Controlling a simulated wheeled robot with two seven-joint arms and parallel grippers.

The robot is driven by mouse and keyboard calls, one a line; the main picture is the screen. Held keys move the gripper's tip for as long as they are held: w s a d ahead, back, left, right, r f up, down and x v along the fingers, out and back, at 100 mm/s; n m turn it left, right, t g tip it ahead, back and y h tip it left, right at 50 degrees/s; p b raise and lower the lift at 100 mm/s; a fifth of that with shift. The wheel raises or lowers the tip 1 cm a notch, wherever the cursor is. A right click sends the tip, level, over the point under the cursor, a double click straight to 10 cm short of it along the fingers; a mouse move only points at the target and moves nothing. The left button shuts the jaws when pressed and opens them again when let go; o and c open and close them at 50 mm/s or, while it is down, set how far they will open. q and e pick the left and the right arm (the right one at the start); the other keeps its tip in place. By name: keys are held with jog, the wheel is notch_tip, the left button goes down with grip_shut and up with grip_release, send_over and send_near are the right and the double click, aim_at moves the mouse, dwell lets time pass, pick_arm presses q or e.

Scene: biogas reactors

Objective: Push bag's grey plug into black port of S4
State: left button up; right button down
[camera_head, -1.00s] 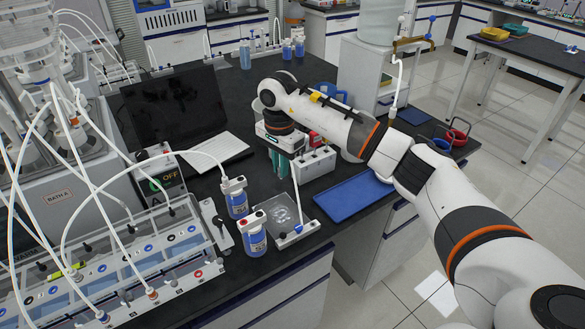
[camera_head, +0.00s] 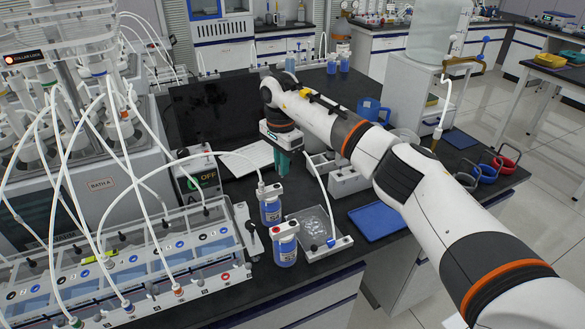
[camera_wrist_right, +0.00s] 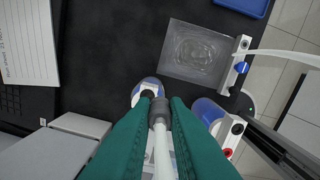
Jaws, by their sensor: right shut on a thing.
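My right gripper (camera_head: 283,165), with green fingers, is shut on the grey plug (camera_wrist_right: 160,110), which has a white tube running back between the fingers. Two blue bottles with white caps stand left of the bag: a rear one (camera_head: 270,205) and a front one (camera_head: 285,248) with red and black ports. In the wrist view the plug overlaps the rear bottle (camera_wrist_right: 147,88); I cannot tell whether they touch. I cannot read which bottle is S4. My left gripper is out of view.
A long clear bath (camera_head: 130,270) with several tubes fills the left bench. A white rack (camera_head: 345,180) and a blue tray (camera_head: 377,221) are right of the gripper. A control box (camera_head: 198,175) and a paper sheet (camera_wrist_right: 28,42) lie nearby.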

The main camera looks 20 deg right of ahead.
jog(key=shift+w+a, duration=0.65)
jog(key=shift+w, duration=0.05)
jog(key=shift+f+b, duration=0.85)
jog(key=shift+f, duration=0.55)
jog(key=shift+s+f+b, duration=0.1)
jog(key=shift+f+b, duration=0.55)
jog(key=shift+f, duration=0.5)
dwell(1.2)
dwell(0.4)
jog(key=c, duration=1.3)
grip_release()
jog(key=shift+c, duration=0.2)
jog(key=shift+r, duration=0.15)
